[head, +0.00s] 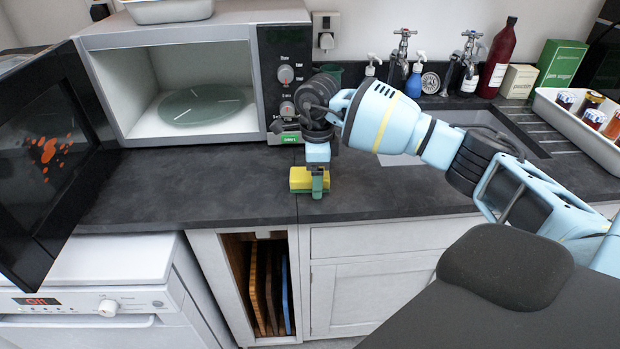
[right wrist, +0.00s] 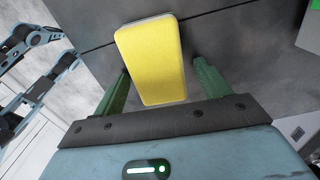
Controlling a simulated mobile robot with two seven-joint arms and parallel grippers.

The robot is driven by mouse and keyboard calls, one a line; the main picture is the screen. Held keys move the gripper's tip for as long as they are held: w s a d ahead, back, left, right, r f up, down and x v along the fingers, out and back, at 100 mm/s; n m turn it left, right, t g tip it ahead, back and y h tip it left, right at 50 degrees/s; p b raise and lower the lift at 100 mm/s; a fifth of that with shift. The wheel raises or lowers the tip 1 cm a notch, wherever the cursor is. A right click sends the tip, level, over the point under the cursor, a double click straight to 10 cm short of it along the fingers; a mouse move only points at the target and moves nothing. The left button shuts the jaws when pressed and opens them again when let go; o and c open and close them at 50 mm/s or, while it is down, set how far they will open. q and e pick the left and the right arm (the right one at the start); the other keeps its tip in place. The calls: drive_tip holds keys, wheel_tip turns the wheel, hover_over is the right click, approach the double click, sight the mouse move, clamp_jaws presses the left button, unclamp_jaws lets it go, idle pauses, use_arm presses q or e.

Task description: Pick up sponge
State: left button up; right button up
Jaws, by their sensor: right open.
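The sponge (head: 301,178) is yellow with a green layer below and lies on the dark counter near its front edge, in front of the microwave. It also fills the upper middle of the right wrist view (right wrist: 150,58). My right gripper (head: 317,184) is over the sponge. In the right wrist view its green fingers (right wrist: 161,67) are apart, one on each side of the sponge, with a gap visible at the right finger. Whether either finger touches the sponge I cannot tell. My left gripper does not show in the head view.
The microwave (head: 268,75) stands behind with its door (head: 45,165) swung open at the left, over the white dishwasher (head: 110,275). A sink (head: 475,118), bottles (head: 498,58) and a white tray (head: 560,112) are at the right. The counter left of the sponge is clear.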

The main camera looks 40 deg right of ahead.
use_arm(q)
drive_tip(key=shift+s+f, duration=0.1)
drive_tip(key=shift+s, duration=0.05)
use_arm(e)
drive_tip(key=c, duration=1)
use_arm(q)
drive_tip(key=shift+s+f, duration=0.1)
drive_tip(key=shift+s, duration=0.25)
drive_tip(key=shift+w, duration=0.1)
